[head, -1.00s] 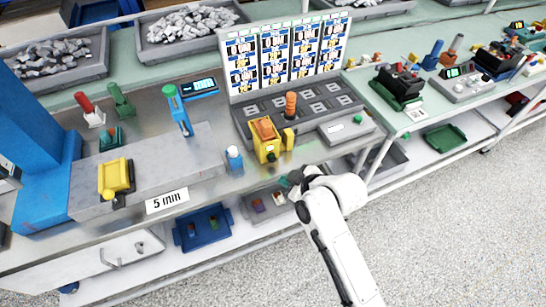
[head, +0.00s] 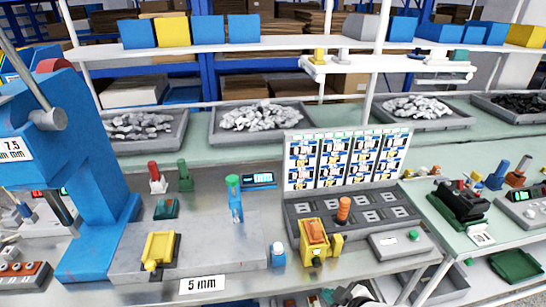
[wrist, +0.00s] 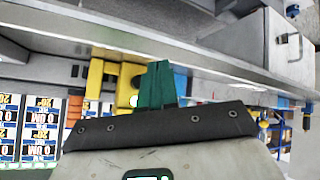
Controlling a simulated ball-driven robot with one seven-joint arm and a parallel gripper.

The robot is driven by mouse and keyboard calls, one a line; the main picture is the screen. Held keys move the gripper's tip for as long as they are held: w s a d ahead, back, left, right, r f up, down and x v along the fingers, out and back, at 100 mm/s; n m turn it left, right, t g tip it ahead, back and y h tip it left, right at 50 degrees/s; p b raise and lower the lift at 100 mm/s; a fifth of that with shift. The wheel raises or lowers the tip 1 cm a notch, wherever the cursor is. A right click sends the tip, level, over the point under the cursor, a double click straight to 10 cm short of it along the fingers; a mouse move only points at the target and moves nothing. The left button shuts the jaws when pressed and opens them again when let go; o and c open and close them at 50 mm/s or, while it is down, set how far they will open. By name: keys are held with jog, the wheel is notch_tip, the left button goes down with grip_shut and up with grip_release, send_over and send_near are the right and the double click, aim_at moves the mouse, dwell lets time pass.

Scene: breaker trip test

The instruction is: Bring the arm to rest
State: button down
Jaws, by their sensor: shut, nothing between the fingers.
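My gripper (wrist: 155,84) shows in the wrist view as green fingers closed together, with nothing between them. In the head view only part of my white arm (head: 358,296) shows at the bottom edge, in front of the bench; the fingertips cannot be made out there. The yellow breaker unit with an orange rocker (head: 314,240) stands at the front of the grey tester base (head: 375,212). Yellow parts (wrist: 105,80) show just left of my fingers in the wrist view, apparently beyond them.
A blue press (head: 95,190) stands at the left. A yellow block (head: 160,248) lies on the metal plate (head: 215,240). The bench's front edge is close to my arm.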

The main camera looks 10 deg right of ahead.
jog(key=s+d+f+m+g+h, duration=0.1)
jog(key=s+d+m+g, duration=0.1)
jog(key=s, duration=0.7)
jog(key=s+d+f+m+g+h+b, duration=0.1)
jog(key=s+d+m+g, duration=0.2)
jog(key=s, duration=0.6)
jog(key=s+d+f+m+g+h, duration=0.1)
jog(key=s+d+m+g, duration=0.1)
jog(key=s, duration=0.7)
jog(key=shift+s+d+f+m+g, duration=0.15)
jog(key=shift+f+m+g, duration=0.05)
jog(key=shift+m+g, duration=0.3)
